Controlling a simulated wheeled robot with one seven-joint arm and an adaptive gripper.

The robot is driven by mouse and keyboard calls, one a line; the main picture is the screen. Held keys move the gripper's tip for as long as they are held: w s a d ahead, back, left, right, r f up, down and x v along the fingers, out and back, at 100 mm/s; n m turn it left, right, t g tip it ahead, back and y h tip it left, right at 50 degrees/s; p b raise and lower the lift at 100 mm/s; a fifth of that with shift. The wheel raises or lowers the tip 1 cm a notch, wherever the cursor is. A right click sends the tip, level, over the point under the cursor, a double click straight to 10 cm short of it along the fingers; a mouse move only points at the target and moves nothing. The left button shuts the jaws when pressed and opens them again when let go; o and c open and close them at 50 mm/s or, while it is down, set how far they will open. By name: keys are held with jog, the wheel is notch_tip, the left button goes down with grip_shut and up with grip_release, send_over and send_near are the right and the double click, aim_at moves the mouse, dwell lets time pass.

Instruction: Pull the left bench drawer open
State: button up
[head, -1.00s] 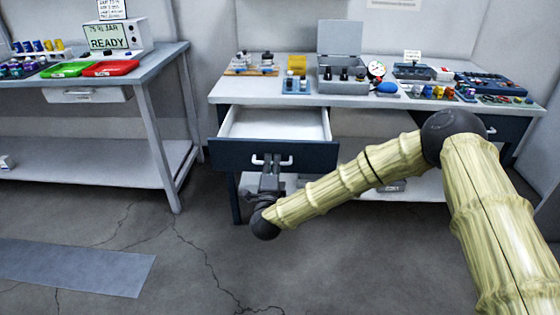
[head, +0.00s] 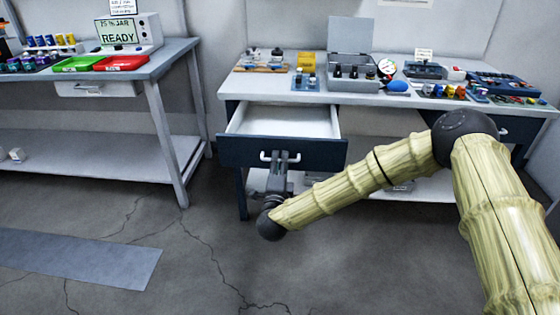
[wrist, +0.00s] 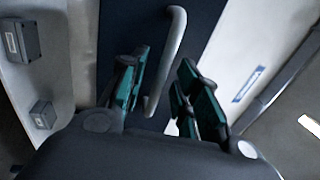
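The left bench drawer (head: 240,151) has a dark blue front and a white inside. In the head view it stands well open under the left part of the bench. Its light bar handle (head: 265,156) also shows in the wrist view (wrist: 174,45). My gripper (head: 285,158) is at the right part of the handle, in front of the drawer. In the wrist view my gripper (wrist: 163,92) has its two green-padded fingers apart, with the handle's end in the gap between them. I see no clear grip on it; contact is hard to tell.
The bench top (head: 235,88) holds a grey case (head: 352,86), a blue bulb (head: 397,86) and several small parts. A side table (head: 160,66) with a red tray (head: 120,63) stands at the left. The floor in front of the drawer is clear.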

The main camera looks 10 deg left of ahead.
jog(key=a+v, duration=0.1)
jog(key=v, duration=0.9)
jog(key=shift+s+d, duration=0.45)
